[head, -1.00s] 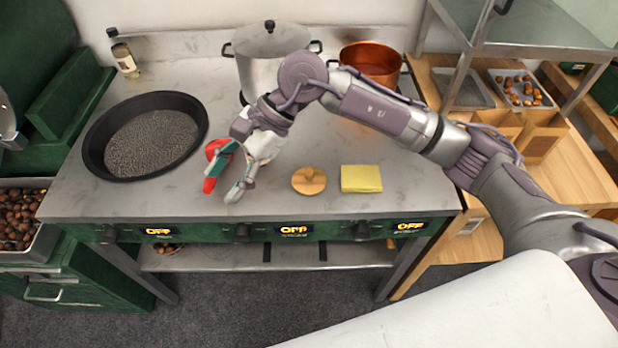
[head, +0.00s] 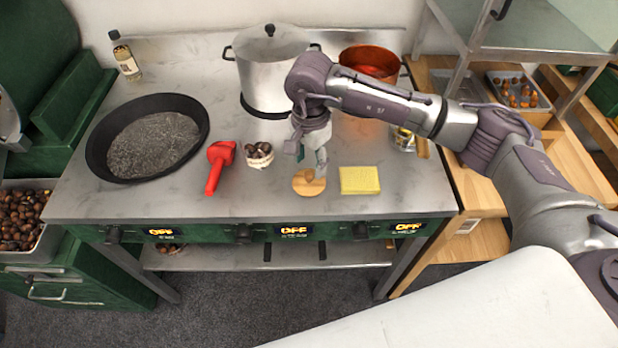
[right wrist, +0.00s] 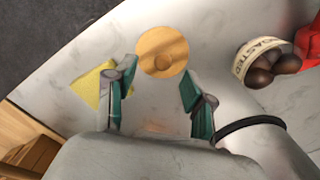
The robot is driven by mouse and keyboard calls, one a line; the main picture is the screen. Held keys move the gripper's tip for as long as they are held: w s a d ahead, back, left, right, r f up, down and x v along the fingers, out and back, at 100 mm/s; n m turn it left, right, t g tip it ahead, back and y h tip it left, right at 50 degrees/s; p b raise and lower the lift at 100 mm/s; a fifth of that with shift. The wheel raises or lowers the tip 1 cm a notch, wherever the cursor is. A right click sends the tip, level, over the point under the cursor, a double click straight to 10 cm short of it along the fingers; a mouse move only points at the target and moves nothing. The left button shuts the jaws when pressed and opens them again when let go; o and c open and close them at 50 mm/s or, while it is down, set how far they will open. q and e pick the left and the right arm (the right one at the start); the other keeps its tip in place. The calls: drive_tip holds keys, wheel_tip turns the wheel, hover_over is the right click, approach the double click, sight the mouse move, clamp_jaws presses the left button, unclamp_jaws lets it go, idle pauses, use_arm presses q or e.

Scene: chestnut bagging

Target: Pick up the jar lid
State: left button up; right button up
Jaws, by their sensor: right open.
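The jar lid (head: 309,182) is a round, light wooden disc with a knob, lying flat on the grey counter in the head view. It also shows in the right wrist view (right wrist: 162,52), with its small knob at the middle. My right gripper (head: 312,157) is just behind the lid in the head view. In the right wrist view my right gripper (right wrist: 153,92) is open and empty, its two green-padded fingers apart, with the lid just beyond the fingertips. The fingers do not touch the knob. My left gripper is not in view.
A yellow sponge (head: 360,180) lies right of the lid. A black pan (head: 97,150), a steel pot (head: 262,75) and a copper pot (head: 372,62) are farther out.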

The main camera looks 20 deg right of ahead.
sight(308, 173)
drive_tip(key=shift+f+p, duration=0.3)
drive_tip(key=shift+f, duration=0.05)
wheel_tip(308, 173, down, 4)
drive_tip(key=shift+w+a+r+p, duration=0.1)
drive_tip(key=shift+a+r+p, duration=0.05)
drive_tip(key=shift+p, duration=0.6)
drive_tip(key=shift+f, duration=0.45)
clamp_jaws()
